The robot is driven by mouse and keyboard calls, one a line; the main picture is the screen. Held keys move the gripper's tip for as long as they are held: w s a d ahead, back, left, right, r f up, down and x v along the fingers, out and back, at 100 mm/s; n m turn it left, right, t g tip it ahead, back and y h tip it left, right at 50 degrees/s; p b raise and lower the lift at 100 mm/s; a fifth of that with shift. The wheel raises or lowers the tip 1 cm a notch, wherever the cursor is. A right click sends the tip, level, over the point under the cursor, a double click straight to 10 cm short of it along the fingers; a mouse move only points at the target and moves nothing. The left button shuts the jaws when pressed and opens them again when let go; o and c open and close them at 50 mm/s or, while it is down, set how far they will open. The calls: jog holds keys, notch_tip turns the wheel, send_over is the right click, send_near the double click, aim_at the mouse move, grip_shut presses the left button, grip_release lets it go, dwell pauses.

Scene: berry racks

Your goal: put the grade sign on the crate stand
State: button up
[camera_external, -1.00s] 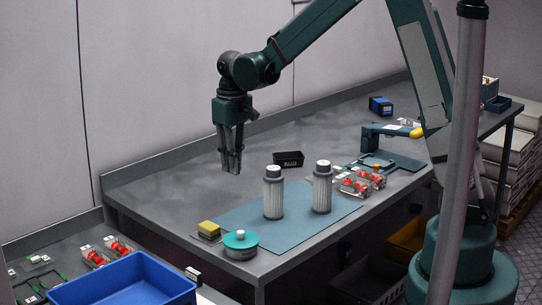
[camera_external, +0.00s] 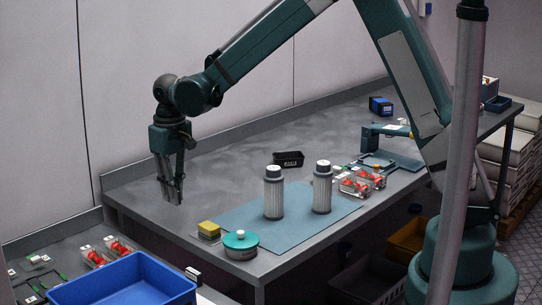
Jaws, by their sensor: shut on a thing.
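My gripper (camera_external: 173,196) is in the air over the left end of the grey worktable, pointing down. Its fingers are closed together on the grade sign, which is almost wholly hidden between them; its face and tilt cannot be made out. A blue crate (camera_external: 122,284) stands at the lower left, in front of and below my gripper, cut off by the picture's bottom edge. The crate stand cannot be clearly told apart here. A small white and dark piece (camera_external: 193,273) sits at the crate's right corner.
A blue mat (camera_external: 240,216) bears two ribbed canisters (camera_external: 273,195) (camera_external: 322,190). A yellow sponge (camera_external: 208,229) and a teal round tub (camera_external: 240,245) are near the front edge. A black tray (camera_external: 288,159) and red berry punnets (camera_external: 360,182) are farther right. The table's back left is clear.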

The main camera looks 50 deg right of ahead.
jog(key=s+a+f, duration=0.1)
jog(key=a, duration=0.8)
jog(key=s+a+f, duration=0.1)
jog(key=s+a, duration=0.1)
jog(key=a, duration=0.7)
jog(key=shift+a+f, duration=0.15)
jog(key=shift+f, duration=0.15)
jog(key=shift+s, duration=0.1)
jog(key=shift+f+b, duration=0.45)
jog(key=shift+f, duration=2.7)
jog(key=shift+f, duration=0.1)
jog(key=shift+f, duration=1.75)
jog(key=shift+f+b, duration=0.15)
jog(key=shift+b, duration=0.2)
jog(key=o, duration=0.8)
jog(key=shift+c, duration=0.2)
